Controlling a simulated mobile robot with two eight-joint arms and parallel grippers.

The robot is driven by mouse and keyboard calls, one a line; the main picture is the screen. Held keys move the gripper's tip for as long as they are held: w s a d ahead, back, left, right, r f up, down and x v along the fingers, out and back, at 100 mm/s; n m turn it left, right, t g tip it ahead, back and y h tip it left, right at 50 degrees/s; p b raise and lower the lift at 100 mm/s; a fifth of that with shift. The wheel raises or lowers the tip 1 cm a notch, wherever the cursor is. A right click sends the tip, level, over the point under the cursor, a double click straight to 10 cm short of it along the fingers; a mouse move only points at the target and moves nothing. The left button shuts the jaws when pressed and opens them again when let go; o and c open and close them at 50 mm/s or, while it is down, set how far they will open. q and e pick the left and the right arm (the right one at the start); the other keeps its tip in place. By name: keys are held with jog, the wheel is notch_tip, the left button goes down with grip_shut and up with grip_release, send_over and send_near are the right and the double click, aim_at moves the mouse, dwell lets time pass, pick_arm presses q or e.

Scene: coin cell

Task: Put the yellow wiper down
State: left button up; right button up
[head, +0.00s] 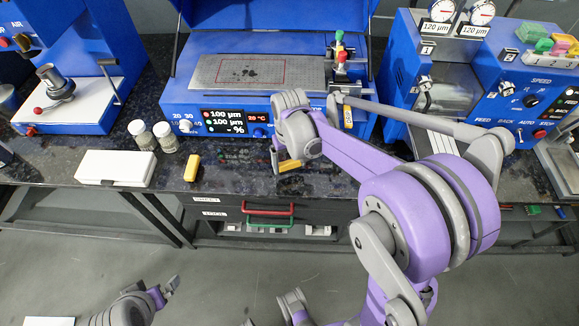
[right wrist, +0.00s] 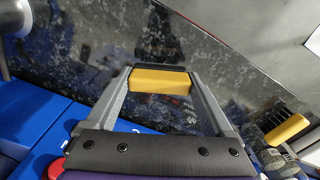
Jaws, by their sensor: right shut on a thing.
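The yellow wiper (head: 289,168) is in my right gripper (head: 288,160), over the front part of the dark speckled counter (head: 235,172), in front of the blue coating machine. The right wrist view shows the wiper (right wrist: 160,80) as a yellow block with a dark edge, gripped between both fingertips (right wrist: 160,78). I cannot tell whether it touches the counter. A second yellow block (head: 192,168) lies on the counter to the left; it also shows with a dark side in the right wrist view (right wrist: 288,128). My left gripper (head: 170,287) is low at the left, away from the counter; its finger opening is unclear.
Two capped jars (head: 153,137) and a white box (head: 115,168) stand left of the second yellow block. The blue machine (head: 200,105) with its display is behind the wiper. Drawers with red and green handles (head: 268,208) are below the counter edge. Bare counter lies between the yellow pieces.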

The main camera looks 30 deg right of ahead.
jog(key=shift+f, duration=1.15)
jog(key=shift+f, duration=0.1)
jog(key=o, duration=0.9)
